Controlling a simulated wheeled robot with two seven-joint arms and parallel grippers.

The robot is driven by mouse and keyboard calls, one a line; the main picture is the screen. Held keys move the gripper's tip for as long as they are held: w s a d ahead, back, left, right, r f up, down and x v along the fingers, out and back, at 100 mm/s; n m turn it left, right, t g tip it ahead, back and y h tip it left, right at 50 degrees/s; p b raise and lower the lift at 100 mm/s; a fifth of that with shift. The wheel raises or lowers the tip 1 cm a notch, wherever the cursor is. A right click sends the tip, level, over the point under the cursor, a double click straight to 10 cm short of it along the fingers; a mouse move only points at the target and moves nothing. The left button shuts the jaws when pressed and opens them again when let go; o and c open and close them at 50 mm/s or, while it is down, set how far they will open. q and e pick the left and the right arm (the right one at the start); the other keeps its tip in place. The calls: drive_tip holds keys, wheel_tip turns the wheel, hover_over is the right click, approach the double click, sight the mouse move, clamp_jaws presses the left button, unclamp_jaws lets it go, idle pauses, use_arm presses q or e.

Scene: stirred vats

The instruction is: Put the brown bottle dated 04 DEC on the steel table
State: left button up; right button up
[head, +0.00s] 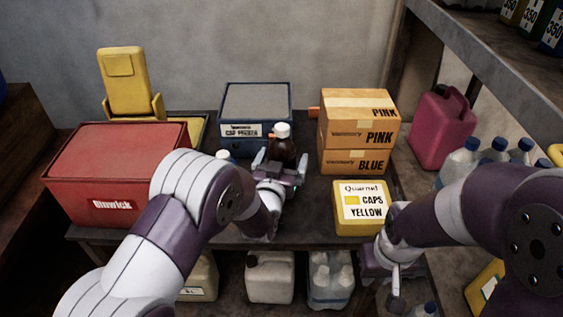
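A brown bottle (283,149) with a white cap stands upright or is held upright at the dark table, in front of the blue box. Its date is not readable. My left gripper (280,170) is at the bottle, with a finger on either side of its lower part. I cannot tell whether the fingers press on it. My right gripper (394,290) hangs low at the right, in front of the table and away from the bottle. Its fingers show edge-on, so their opening is unclear. The dark table top (310,222), possibly the steel table, has bare room at its front.
On the table are a red box (115,165), a blue box (256,103), stacked orange boxes (350,135) and a yellow caps box (360,214). A magenta jug (441,128) and clear bottles stand right. White containers (269,278) sit below the table.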

use_arm(q)
drive_tip(key=v, duration=1.2)
drive_tip(key=a+f+g, duration=0.1)
drive_tip(key=a+g, duration=0.1)
drive_tip(key=s+a+f+g+y, duration=0.1)
drive_tip(key=a+g, duration=0.1)
drive_tip(key=a+f+n+g+y, duration=0.1)
drive_tip(key=a+g, duration=0.1)
drive_tip(key=a, duration=0.1)
drive_tip(key=shift+s+g+p, duration=0.2)
drive_tip(key=shift+g+p, duration=0.15)
drive_tip(key=shift+g, duration=0.05)
drive_tip(key=s+a+g+y, duration=0.1)
drive_tip(key=s+a+g, duration=0.3)
drive_tip(key=s, duration=0.4)
drive_tip(key=s+a+n+g+y, duration=0.1)
drive_tip(key=s+a+g, duration=0.3)
drive_tip(key=s, duration=0.3)
drive_tip(key=shift+s+a+g, duration=0.35)
drive_tip(key=shift+a+g, duration=0.05)
